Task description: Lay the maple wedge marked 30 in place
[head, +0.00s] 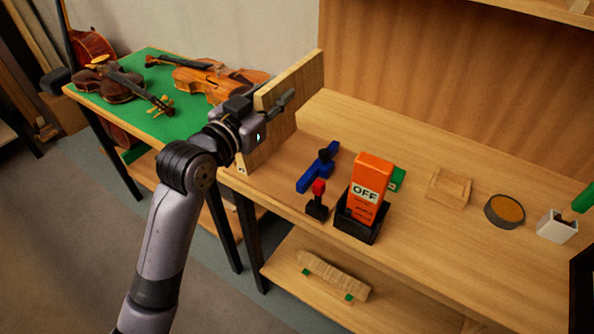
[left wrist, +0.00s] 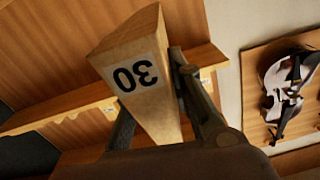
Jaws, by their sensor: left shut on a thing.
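The maple wedge (left wrist: 148,75) is a pale wooden block whose end face carries a label reading 30, upside down in the left wrist view. My left gripper (left wrist: 160,95) is shut on it, with a dark finger on each side. My right gripper is not in view.
Violins lie on a green-topped table (head: 187,122).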

